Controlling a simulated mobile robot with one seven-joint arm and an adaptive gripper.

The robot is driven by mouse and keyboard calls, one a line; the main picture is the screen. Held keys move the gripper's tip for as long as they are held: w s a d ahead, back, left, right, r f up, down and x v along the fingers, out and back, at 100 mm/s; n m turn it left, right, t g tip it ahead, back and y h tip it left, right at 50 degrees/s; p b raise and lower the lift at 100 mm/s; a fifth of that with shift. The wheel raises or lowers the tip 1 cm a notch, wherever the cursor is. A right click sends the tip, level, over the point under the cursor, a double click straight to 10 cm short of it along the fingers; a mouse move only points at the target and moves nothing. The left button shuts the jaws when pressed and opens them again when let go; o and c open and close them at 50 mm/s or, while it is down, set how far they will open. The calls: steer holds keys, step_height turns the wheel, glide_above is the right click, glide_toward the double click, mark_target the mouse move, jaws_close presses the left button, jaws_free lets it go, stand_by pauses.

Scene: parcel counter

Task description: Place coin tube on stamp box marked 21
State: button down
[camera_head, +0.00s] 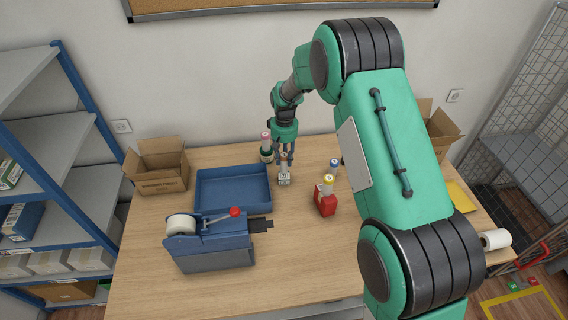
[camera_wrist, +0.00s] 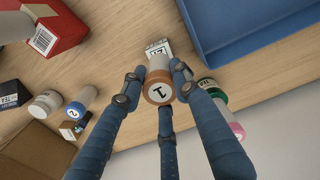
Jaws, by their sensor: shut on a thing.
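My gripper (camera_wrist: 157,78) is shut on a coin tube (camera_wrist: 158,93) with an orange-brown cap marked 1. Its three blue fingers surround the tube. In the wrist view, a small white box (camera_wrist: 158,47) with a dark number lies just beyond the tube's far end; the number looks like 21 but is partly covered. I cannot tell whether tube and box touch. In the head view, my gripper (camera_head: 285,158) points down over the white box (camera_head: 284,180), and the fingers largely hide the tube.
A blue tray (camera_head: 232,172) lies close to the left. A pink-topped tube (camera_head: 266,139) stands just left of my gripper. A red box (camera_head: 325,204) with a yellow-topped tube (camera_head: 328,182) and a blue-topped tube (camera_head: 334,167) stand to the right. A tape dispenser (camera_head: 210,240) is in front.

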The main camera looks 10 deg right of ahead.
mark_target(284, 163)
steer(key=shift+w, duration=0.2)
steer(key=shift+f, duration=1.75)
steer(key=shift+f, duration=0.15)
steer(key=c, duration=1.3)
jaws_free()
step_height(284, 163, up, 11)
steer(key=shift+r, duration=0.65)
